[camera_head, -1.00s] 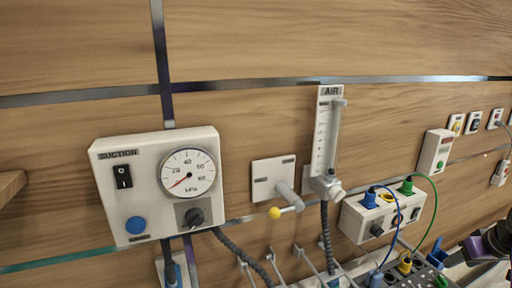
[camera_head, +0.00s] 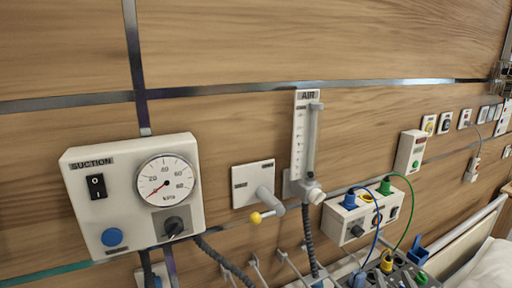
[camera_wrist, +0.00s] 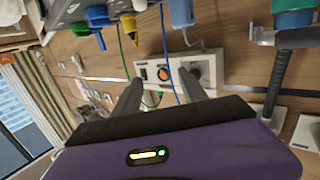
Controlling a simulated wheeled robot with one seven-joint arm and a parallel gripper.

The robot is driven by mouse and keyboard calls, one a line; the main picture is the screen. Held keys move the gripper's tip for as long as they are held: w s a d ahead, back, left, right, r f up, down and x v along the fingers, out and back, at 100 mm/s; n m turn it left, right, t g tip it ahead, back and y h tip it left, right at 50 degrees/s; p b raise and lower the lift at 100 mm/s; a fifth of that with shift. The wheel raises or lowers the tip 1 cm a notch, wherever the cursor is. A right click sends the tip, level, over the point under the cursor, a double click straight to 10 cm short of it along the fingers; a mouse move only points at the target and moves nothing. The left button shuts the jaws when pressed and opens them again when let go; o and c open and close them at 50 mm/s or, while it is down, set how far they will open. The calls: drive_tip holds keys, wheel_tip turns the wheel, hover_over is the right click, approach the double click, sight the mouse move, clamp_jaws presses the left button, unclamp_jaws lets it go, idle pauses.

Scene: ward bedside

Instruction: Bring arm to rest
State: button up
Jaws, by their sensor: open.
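My gripper (camera_wrist: 160,78) shows only in the wrist view. Its two dark fingers stand apart above the purple body, with nothing held between them. Beyond the fingers is the white socket box (camera_wrist: 168,74) with an orange-lit switch and a dark knob. The head view shows the same box (camera_head: 345,222) on the wall, with blue and green plugs and their cables. No part of my arm shows in the head view now.
The suction unit (camera_head: 118,225) and the air flowmeter (camera_head: 299,150) are on the wood wall. A grey tray of connectors (camera_head: 405,270) is below the box. A bed rail (camera_head: 470,235) is at right.

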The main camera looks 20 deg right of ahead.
drive_tip(key=s+a+f+n+y, duration=0.2)
drive_tip(key=s+a+n+y, duration=0.4)
drive_tip(key=s+a, duration=2.2)
drive_tip(key=y, duration=0.3)
drive_tip(key=shift+s+b, duration=0.2)
drive_tip(key=shift+b, duration=0.15)
